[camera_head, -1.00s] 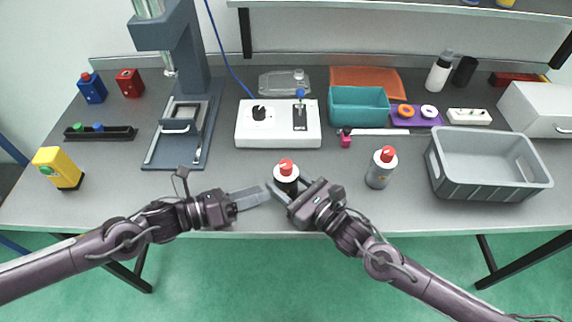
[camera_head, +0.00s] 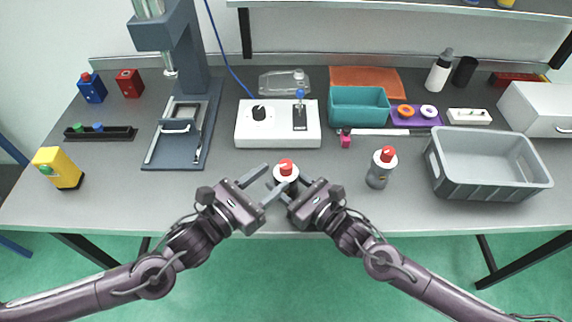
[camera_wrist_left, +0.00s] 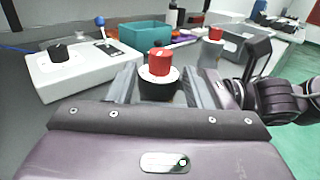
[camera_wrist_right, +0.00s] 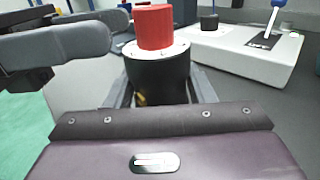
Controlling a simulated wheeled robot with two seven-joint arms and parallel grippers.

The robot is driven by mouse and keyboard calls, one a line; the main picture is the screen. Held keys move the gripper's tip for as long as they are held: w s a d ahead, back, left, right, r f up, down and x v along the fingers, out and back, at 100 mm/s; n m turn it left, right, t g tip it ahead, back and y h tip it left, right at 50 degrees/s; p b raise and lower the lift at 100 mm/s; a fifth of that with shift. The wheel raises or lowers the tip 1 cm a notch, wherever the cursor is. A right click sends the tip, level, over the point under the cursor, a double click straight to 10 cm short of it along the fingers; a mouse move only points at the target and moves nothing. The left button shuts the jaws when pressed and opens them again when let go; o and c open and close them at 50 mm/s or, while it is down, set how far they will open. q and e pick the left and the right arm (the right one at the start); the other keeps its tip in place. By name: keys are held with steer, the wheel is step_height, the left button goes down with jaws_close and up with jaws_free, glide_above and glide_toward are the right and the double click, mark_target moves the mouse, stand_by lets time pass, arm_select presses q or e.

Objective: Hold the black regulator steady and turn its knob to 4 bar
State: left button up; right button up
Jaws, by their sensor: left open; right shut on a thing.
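The black regulator (camera_wrist_right: 158,80) stands upright near the front edge of the bench, with a white dial on top and a red knob (camera_head: 286,167). My right gripper (camera_head: 284,190) is shut on its black body from the right. My left gripper (camera_head: 266,184) is open, with its fingers pointing at the regulator from the left. In the left wrist view the red knob (camera_wrist_left: 160,62) shows between the open fingers, with a gap to it. The dial marks are too small to read.
A grey regulator (camera_head: 379,171) with a red knob stands to the right. A white control box (camera_head: 278,141) lies behind the black regulator. A grey crate (camera_head: 488,190) is at the right, a press stand (camera_head: 160,158) at the left.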

mark_target(281, 171)
arm_select(q)
steer(key=x, duration=0.5)
steer(key=shift+w+d, duration=0.15)
steer(key=shift+w, duration=0.05)
steer(key=c, duration=1)
